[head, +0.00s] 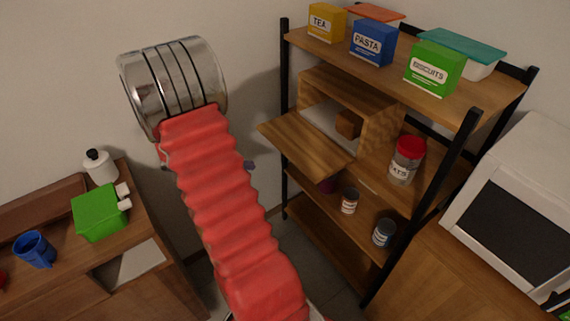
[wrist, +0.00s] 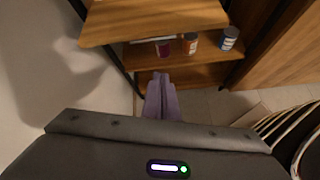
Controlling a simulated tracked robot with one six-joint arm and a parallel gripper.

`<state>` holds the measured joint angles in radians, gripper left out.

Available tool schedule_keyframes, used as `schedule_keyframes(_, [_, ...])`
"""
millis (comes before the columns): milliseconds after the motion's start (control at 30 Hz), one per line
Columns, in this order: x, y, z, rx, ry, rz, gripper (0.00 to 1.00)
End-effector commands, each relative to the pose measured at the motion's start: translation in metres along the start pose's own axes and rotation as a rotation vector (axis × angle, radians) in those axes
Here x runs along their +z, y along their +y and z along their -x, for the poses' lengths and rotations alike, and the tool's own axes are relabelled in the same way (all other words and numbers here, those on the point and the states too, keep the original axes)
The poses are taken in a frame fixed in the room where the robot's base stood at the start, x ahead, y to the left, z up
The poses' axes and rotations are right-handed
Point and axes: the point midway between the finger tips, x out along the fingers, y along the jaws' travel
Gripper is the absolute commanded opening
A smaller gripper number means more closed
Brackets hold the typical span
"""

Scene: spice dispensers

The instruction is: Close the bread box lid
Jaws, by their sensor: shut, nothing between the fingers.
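The wooden bread box (head: 378,100) stands on the middle shelf of the rack. Its lid (head: 305,147) is open, folded down and sticking out past the shelf front, roughly level. A brown block (head: 348,124) is inside the box. In the wrist view the lid seems to be the wooden board (wrist: 150,22) at the top. My gripper (wrist: 161,80) is shut and empty, its purple-grey fingers pointing toward the rack, apart from the board in the picture. In the head view only a small tip of my gripper (head: 249,165) shows beside my red arm sleeve, left of the lid.
Tea (head: 326,22), pasta (head: 372,43) and biscuits (head: 434,69) boxes stand on the top shelf. A red-lidded jar (head: 405,160) is right of the bread box. Cans (head: 349,201) stand lower. A microwave (head: 515,215) is at right. A black rack post (head: 284,120) is near the lid.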

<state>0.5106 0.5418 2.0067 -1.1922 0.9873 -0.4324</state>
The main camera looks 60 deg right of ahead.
Motion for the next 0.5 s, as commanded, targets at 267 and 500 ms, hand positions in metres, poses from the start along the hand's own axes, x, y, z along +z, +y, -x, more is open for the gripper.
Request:
schedule_keyframes(267, [-0.017, 0.002, -0.078, -0.008, -0.087, 0.201, 0.0])
schedule_keyframes(500, [-0.024, 0.002, -0.107, -0.007, -0.115, 0.282, 0.0])
